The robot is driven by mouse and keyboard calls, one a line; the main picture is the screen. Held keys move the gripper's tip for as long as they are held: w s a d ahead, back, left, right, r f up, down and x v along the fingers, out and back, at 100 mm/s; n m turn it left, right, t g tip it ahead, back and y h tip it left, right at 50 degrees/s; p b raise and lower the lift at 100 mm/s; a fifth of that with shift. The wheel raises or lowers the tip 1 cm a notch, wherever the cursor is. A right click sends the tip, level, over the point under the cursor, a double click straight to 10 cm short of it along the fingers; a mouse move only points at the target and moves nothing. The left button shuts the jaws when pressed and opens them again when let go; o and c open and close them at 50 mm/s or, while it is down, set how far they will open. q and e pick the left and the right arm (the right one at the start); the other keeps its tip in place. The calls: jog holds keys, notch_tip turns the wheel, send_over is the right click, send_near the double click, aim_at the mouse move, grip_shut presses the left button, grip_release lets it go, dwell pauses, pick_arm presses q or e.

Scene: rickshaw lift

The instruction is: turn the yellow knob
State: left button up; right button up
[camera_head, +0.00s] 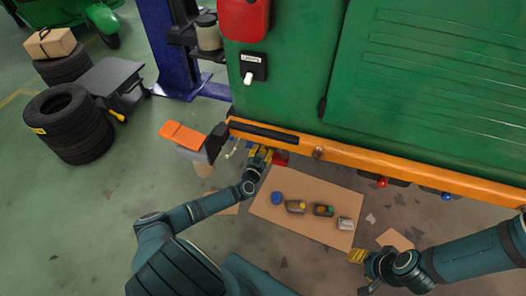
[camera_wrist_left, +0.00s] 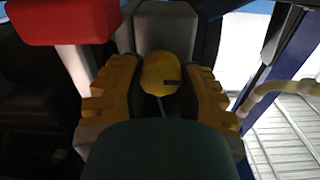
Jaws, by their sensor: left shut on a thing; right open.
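The yellow knob (camera_wrist_left: 162,70) is a rounded yellow piece with a dark notch, in the middle of the left wrist view. My left gripper (camera_head: 261,155) reaches under the orange bumper of the green vehicle in the head view. In the left wrist view its yellow-padded fingers stand on both sides of the knob, shut on it. In the head view the knob is hidden or too small to tell apart from the yellow fingers. My right gripper (camera_head: 358,257) is open and empty over the floor at the lower right, apart from the vehicle.
A red part (camera_wrist_left: 62,20) is close to the left of the knob; red also shows beside the gripper (camera_head: 281,159). A cardboard sheet (camera_head: 285,225) with several small parts lies below. Red (camera_head: 382,183) and blue (camera_head: 446,196) knobs hang under the bumper (camera_head: 370,160). Tires (camera_head: 70,125) stand left.

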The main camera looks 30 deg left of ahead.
pick_arm(q)
jog(key=shift+r+n, duration=0.1)
jog(key=shift+n, duration=0.3)
grip_shut()
jog(key=shift+n, duration=0.6)
jog(key=n, duration=0.4)
jog(key=shift+a, duration=0.15)
jog(key=n, duration=0.7)
jog(key=shift+n, duration=0.4)
jog(key=n, duration=0.6)
jog(key=shift+a+n+y, duration=0.1)
jog(key=shift+n+y, duration=0.2)
jog(key=n, duration=0.6)
jog(key=shift+f+n, duration=0.2)
jog(key=shift+n, duration=0.2)
